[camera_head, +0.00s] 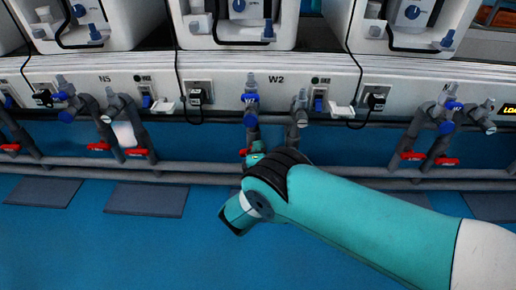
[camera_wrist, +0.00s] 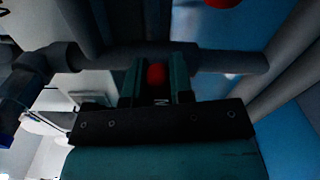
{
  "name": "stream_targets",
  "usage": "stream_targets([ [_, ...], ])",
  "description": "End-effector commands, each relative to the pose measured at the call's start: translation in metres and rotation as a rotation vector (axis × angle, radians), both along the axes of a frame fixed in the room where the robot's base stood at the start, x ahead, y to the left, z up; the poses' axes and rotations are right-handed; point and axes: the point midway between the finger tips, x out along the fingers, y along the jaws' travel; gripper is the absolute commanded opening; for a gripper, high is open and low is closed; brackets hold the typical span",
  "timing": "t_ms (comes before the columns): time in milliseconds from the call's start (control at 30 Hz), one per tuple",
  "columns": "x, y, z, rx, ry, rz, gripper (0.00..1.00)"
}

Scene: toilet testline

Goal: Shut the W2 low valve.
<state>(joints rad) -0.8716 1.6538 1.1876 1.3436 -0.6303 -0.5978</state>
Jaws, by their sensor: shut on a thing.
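The W2 label (camera_head: 276,78) is on the white wall strip, above a pair of grey pipes with blue fittings (camera_head: 250,98). My teal arm reaches in from the lower right, and my gripper (camera_head: 256,156) is at the low part of the left W2 pipe. A small red bit of the low valve handle (camera_head: 243,152) shows beside it. In the wrist view, the red handle (camera_wrist: 156,75) sits between the two fingers of my gripper (camera_wrist: 154,85), which is shut on it. The handle's full angle is hidden by the fingers. My arm covers the lower part of the right W2 pipe.
Red low valve handles (camera_head: 412,156) show at the station to the right and at N5 (camera_head: 98,147) to the left. A long grey horizontal pipe (camera_head: 190,166) runs behind my gripper. Another red part (camera_wrist: 222,3) is at the wrist view's top edge. The blue floor (camera_head: 90,250) is clear at left.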

Motion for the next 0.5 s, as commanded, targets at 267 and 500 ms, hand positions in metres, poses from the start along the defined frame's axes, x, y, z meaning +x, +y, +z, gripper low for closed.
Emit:
stream_targets([
  [267,-0.0018,0.0008,-0.0055,0.157,-0.002,0.004,0.00],
  [500,-0.0018,0.0009,-0.0068,0.223,-0.005,0.005,0.00],
])
